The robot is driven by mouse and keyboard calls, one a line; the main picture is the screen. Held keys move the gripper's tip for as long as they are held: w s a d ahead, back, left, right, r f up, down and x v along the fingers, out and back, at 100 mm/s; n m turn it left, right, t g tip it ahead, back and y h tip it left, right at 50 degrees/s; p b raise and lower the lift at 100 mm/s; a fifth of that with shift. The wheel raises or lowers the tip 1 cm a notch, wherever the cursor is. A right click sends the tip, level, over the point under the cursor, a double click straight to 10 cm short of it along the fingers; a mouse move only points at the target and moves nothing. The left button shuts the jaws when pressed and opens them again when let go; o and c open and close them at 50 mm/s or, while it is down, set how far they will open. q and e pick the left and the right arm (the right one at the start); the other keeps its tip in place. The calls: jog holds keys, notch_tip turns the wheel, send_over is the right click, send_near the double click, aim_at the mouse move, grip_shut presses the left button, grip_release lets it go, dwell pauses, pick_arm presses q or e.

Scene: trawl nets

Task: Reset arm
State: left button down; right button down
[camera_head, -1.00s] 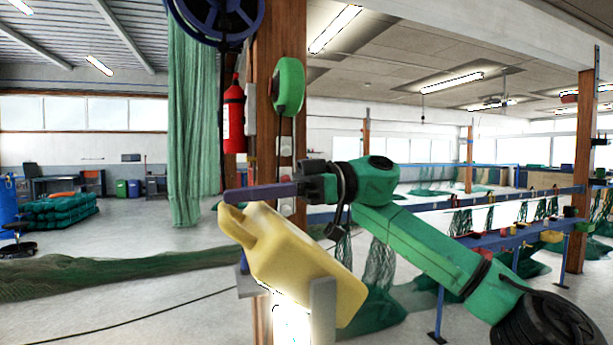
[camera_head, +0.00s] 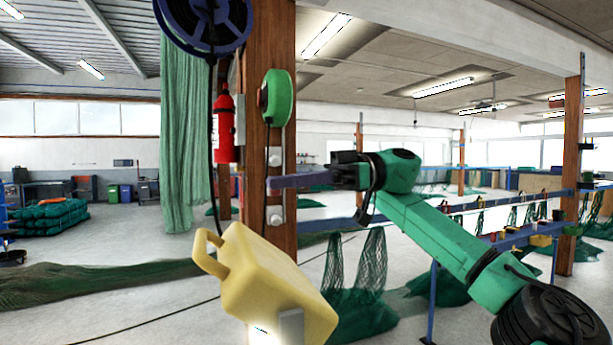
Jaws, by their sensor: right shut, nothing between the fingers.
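My right arm comes in from the lower right. Its gripper (camera_head: 270,184) points left with its purple fingers together and nothing between them. The fingers are in front of the wooden post (camera_head: 270,50) in the picture, between two white knobs. A pale yellow jug (camera_head: 265,283) with a handle shows below the gripper, tilted in view, with a visible gap between them. A grey piece (camera_head: 291,328) overlaps the jug's lower front; what supports the jug is hidden. My left gripper is not in view.
A green round housing (camera_head: 277,97), a red fire extinguisher (camera_head: 224,128) and a blue reel (camera_head: 203,25) are by the post. Green nets (camera_head: 185,140) hang behind. A blue rail with nets (camera_head: 452,215) runs at right. Floor at left is mostly clear, with a net lying across.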

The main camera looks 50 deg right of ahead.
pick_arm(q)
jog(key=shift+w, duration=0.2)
pick_arm(e)
jog(key=shift+s+d+r, duration=0.2)
jog(key=shift+s+d, duration=0.05)
jog(key=shift+d, duration=0.3)
jog(key=shift+s+d+r, duration=0.2)
jog(key=shift+s+d, duration=0.05)
jog(key=shift+d, duration=0.25)
jog(key=shift+w, duration=0.25)
